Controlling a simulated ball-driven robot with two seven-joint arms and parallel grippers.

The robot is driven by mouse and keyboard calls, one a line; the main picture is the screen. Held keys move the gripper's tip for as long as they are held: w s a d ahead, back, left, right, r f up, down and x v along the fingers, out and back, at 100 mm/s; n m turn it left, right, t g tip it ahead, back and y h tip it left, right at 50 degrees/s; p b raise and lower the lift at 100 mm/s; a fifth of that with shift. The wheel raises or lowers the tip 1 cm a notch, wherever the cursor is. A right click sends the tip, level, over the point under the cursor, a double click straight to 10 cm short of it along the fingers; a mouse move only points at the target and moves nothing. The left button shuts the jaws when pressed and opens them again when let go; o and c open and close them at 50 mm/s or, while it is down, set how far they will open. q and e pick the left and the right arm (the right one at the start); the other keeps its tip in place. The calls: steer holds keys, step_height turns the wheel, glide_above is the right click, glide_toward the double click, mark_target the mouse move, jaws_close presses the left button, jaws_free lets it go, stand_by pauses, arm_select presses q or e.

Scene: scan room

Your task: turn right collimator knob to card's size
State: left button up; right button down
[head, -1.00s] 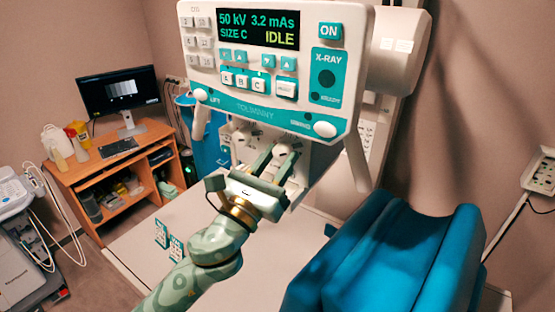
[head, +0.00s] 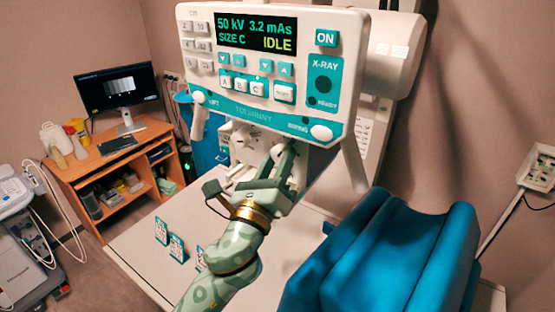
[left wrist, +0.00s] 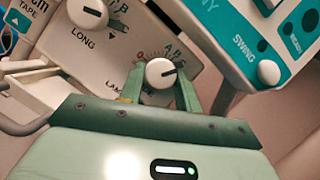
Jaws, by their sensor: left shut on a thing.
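My left gripper (head: 281,158) is at the collimator face (head: 243,140) under the control panel. In the left wrist view, its fingers (left wrist: 161,88) are on either side of the white right collimator knob (left wrist: 160,73) and shut on it. The knob's dark line points right and slightly up, near the A, B, C marks. The left knob (left wrist: 88,13), labelled LONG, is free. Small teal and white cards (head: 161,230) stand on the table; their print is too small to read. The panel display (head: 256,33) shows SIZE C and IDLE. My right gripper is out of view.
The control panel (head: 225,97) overhangs my left gripper closely. A blue cushion (head: 385,260) fills the right of the pale table (head: 135,255). A wooden desk (head: 105,155) with a monitor stands at the back left.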

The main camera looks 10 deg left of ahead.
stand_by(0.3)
arm_select(q)
steer(key=o, duration=1)
steer(key=b+v, duration=0.5)
steer(key=v, duration=1.1)
steer(key=shift+s+f, duration=0.1)
steer(key=shift+s, duration=0.05)
